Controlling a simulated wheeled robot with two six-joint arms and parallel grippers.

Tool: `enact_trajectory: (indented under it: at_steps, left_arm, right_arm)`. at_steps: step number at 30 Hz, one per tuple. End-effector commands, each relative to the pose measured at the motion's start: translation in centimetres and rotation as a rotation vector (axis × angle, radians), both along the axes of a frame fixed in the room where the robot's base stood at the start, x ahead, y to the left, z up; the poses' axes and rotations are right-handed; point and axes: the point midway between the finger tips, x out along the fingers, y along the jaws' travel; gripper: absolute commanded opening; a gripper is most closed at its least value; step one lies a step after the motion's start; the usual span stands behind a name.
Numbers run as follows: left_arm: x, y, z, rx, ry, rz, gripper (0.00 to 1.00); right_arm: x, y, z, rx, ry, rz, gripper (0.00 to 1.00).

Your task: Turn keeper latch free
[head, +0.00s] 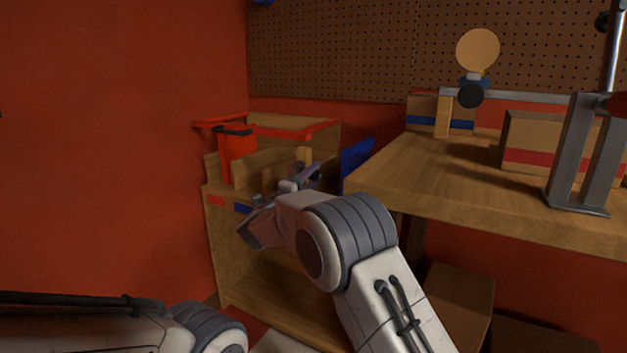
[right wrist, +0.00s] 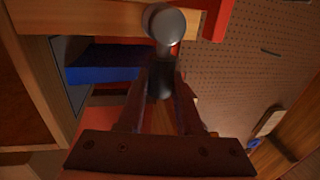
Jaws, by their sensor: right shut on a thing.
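A grey round-ended knob on a short stem (right wrist: 163,24), which looks like the keeper latch, stands between my right gripper's fingers in the right wrist view. My right gripper (right wrist: 162,84) is shut on it, with a finger on either side of the stem. In the head view my right gripper (head: 294,183) is at the wooden cabinet (head: 222,245), near its top front; my wrist hides part of it. How far the latch is turned cannot be told. My left arm shows at the lower left, but its gripper is out of view.
A red container (head: 237,155) stands in the cabinet's top, which has red edging. A blue panel (head: 356,156) is just right of it. A wooden workbench (head: 450,185) with a grey metal stand (head: 572,155) and boxes is at the right. A pegboard (head: 330,55) backs the scene.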

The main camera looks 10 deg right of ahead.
Motion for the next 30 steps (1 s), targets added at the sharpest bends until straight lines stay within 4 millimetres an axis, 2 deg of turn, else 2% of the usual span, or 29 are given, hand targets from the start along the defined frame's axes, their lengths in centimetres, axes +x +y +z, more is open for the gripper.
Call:
enact_trajectory:
  at_steps: [14, 15, 17, 18, 26, 30]
  left_arm:
    - [0.0, 0.0, -0.24, 0.0, 0.0, 0.0, 0.5]
    - [0.0, 0.0, -0.24, 0.0, 0.0, 0.0, 0.5]
    - [0.0, 0.0, -0.24, 0.0, 0.0, 0.0, 0.5]
    - [0.0, 0.0, -0.24, 0.0, 0.0, 0.0, 0.5]
    - [0.0, 0.0, -0.22, 0.0, 0.0, 0.0, 0.5]
    - [0.0, 0.0, 0.12, 0.0, 0.0, 0.0, 0.5]
  right_arm:
    - [-0.05, 0.1, -0.39, 0.017, -0.005, 0.0, 0.0]
    - [-0.06, 0.1, -0.4, 0.017, -0.005, 0.0, 0.38]
    - [-0.04, 0.08, -0.4, 0.017, -0.005, 0.0, 0.61]
    - [-0.05, 0.07, -0.37, 0.016, -0.006, 0.0, 0.64]
    - [-0.04, 0.0, -0.2, 0.015, -0.007, -0.001, 0.64]
    - [-0.66, 0.54, -0.2, 0.015, -0.007, 0.0, 0.64]
